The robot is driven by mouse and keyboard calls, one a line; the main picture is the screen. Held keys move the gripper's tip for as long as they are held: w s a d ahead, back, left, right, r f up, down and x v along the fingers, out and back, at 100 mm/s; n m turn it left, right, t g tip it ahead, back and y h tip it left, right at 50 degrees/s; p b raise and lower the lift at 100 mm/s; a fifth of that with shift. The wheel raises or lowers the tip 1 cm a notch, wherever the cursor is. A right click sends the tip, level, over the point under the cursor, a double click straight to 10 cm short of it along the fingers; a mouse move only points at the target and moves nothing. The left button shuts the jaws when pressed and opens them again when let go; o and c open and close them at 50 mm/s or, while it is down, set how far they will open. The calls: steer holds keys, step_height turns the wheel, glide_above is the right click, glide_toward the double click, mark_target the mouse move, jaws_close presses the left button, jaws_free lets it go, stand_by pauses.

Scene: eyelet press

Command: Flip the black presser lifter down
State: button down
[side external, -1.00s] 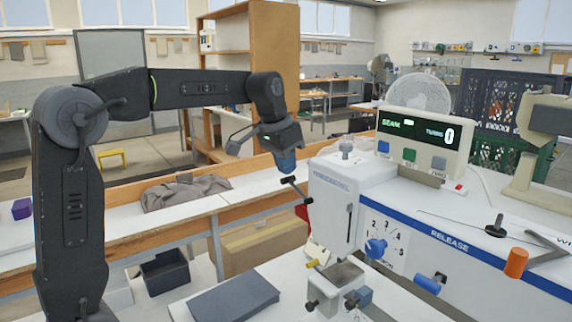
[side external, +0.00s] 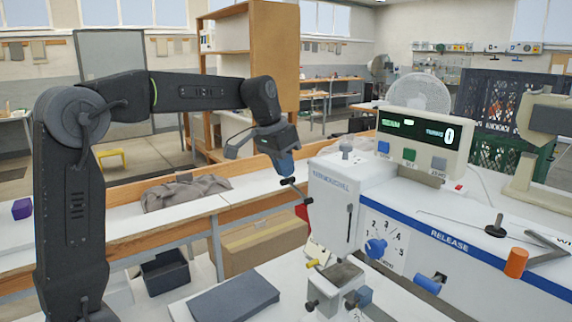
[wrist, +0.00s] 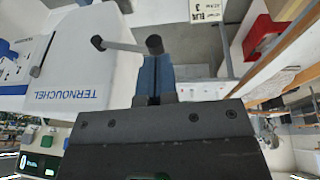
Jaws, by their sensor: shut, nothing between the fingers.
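The black presser lifter (side external: 298,191) is a short rod with a dark knob, at the left end of the white sewing machine head (side external: 333,190). In the side view it slants up and left from the head, its knobbed end just below my fingertips. In the wrist view the lifter (wrist: 125,45) lies across the top, its knob right at the tips of my blue fingers. My gripper (side external: 286,170) is shut and empty, pointing down; it also shows in the wrist view (wrist: 154,66). I cannot tell whether the fingers touch the knob.
A display box (side external: 424,133) stands on the machine. A dial (side external: 376,247) and small clamps (side external: 340,290) sit lower on its front. A grey pad (side external: 233,300) lies on the table in front. A wooden-edged bench (side external: 245,203) runs behind. Open air lies left of the head.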

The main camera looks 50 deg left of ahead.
steer(key=shift+a+f+n+h, duration=0.15)
steer(key=shift+a+f+h, duration=0.15)
steer(key=shift+f+h, duration=0.55)
steer(key=shift+a+f+n+h, duration=0.1)
steer(key=shift+a+f+h, duration=0.2)
steer(key=shift+f+h, duration=0.5)
steer(key=shift+a+f+n+h, duration=0.15)
steer(key=shift+a+f+h, duration=0.15)
steer(key=shift+f+h, duration=0.55)
steer(key=shift+f, duration=0.1)
steer(key=a+v, duration=0.1)
steer(key=v, duration=1.3)
steer(key=shift+w+f, duration=0.2)
steer(key=shift+w, duration=0.2)
steer(key=shift+d, duration=0.1)
